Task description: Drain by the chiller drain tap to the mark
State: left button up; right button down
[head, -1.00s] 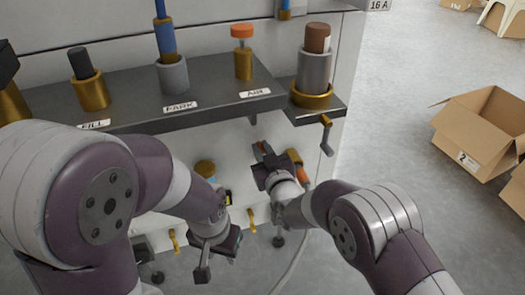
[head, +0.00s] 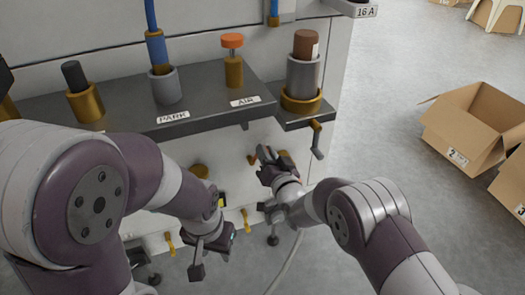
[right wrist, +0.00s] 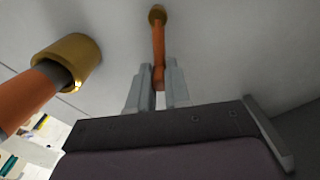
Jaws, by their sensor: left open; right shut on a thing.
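An orange tap lever (right wrist: 158,48) on a brass pivot (right wrist: 157,14) stands out from the pale machine wall in the right wrist view. My right gripper (right wrist: 158,92) is shut on the lever's free end, its two grey fingers on either side. In the head view my right gripper (head: 268,160) is at the machine front below the shelf, beside a small brass piece (head: 252,159). My left gripper (head: 214,254) is open and empty, low in front of the machine. I cannot make out a level mark.
A brass collar (right wrist: 70,62) with an orange pipe (right wrist: 28,100) is left of the lever. The dark shelf (head: 205,105) with PARK and AIR labels lies above. A crank handle (head: 317,138) hangs at its right end. Small brass taps (head: 245,219) sit low. Cardboard boxes (head: 475,130) stand at right.

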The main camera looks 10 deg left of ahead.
jog(key=shift+w+d+f+m, duration=0.1)
jog(key=shift+d+f+m, duration=0.15)
jog(key=shift+m, duration=0.3)
jog(key=shift+w+d+f+m, duration=0.1)
jog(key=shift+f+m, duration=0.15)
jog(key=shift+m, duration=0.3)
jog(key=shift+f, duration=0.1)
jog(key=c, duration=1.1)
grip_release()
jog(key=p+v, duration=0.6)
jog(key=v, duration=0.6)
jog(key=shift+s+d, duration=0.25)
